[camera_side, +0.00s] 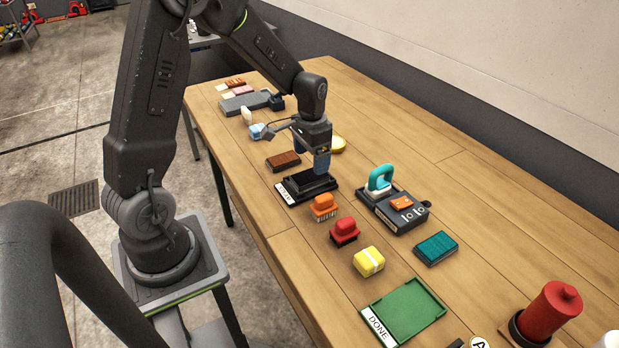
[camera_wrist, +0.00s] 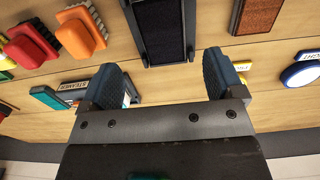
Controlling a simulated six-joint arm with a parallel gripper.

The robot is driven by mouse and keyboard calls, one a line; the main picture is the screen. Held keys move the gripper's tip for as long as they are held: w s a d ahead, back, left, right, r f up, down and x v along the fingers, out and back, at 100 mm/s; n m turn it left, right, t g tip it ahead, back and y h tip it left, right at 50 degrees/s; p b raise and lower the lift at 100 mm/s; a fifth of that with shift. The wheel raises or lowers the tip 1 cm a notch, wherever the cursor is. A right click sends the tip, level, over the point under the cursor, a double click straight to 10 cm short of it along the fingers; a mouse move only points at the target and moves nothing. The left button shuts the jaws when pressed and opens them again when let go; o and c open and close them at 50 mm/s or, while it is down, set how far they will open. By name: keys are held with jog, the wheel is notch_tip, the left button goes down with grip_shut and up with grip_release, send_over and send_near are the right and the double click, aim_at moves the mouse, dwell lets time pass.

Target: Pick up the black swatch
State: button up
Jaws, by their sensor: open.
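The black swatch (camera_side: 306,179) appears as a dark pad lying in a black tray (camera_side: 316,195) with a white label on its left end. In the wrist view the swatch (camera_wrist: 160,28) shows at the top centre, framed by the tray's rim (camera_wrist: 190,25); its upper part is cut off by the picture edge. My gripper (camera_side: 321,168) is over the tray in the side view, and part of it hides the tray's back. In the wrist view my gripper (camera_wrist: 165,75) has its two fingers wide apart, with bare wood between the tips.
A brown swatch (camera_side: 283,160) lies behind the tray. Orange (camera_side: 323,206) and red (camera_side: 345,231) brushes and a yellow block (camera_side: 368,261) stand in front. A steamer (camera_side: 400,210) and teal swatch (camera_side: 436,248) are to the right. A green DONE tray (camera_side: 405,312) lies nearer the front.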

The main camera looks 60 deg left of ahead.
aim_at(311, 175)
jog(key=shift+w+a+f, duration=0.1)
jog(key=shift+f, duration=1.35)
jog(key=shift+w+a+f, duration=0.1)
jog(key=shift+f, duration=1.35)
jog(key=c, duration=1)
